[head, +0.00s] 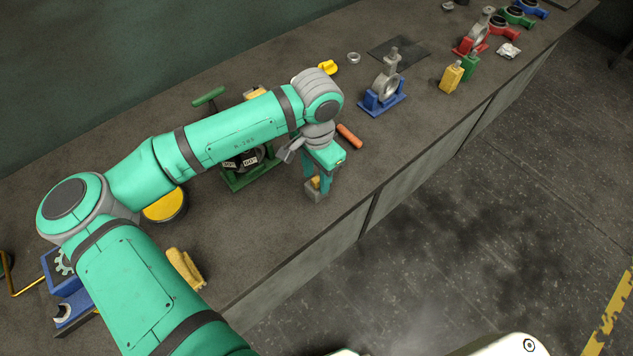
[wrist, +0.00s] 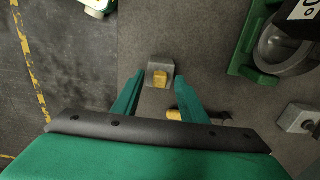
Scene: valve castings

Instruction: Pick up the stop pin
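A small yellow block-shaped piece, which I take to be the stop pin (wrist: 160,77), stands on or in a grey block (wrist: 152,67) near the bench's front edge. It also shows in the head view (head: 316,183), partly behind a finger, with the grey block (head: 316,196) below. My gripper (wrist: 158,79) points down over it. In the wrist view the two green fingers are apart, one on each side of the yellow piece, with a gap on both sides. In the head view my gripper (head: 318,182) is low over the block. Whether a finger touches anything cannot be told.
A green fixture with a dark ring (head: 243,161) stands left of my gripper. An orange bar (head: 350,136) lies behind it to the right. A blue-based valve casting (head: 385,92) and yellow and green blocks (head: 452,77) stand farther right. The bench front (head: 340,222) is close by.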

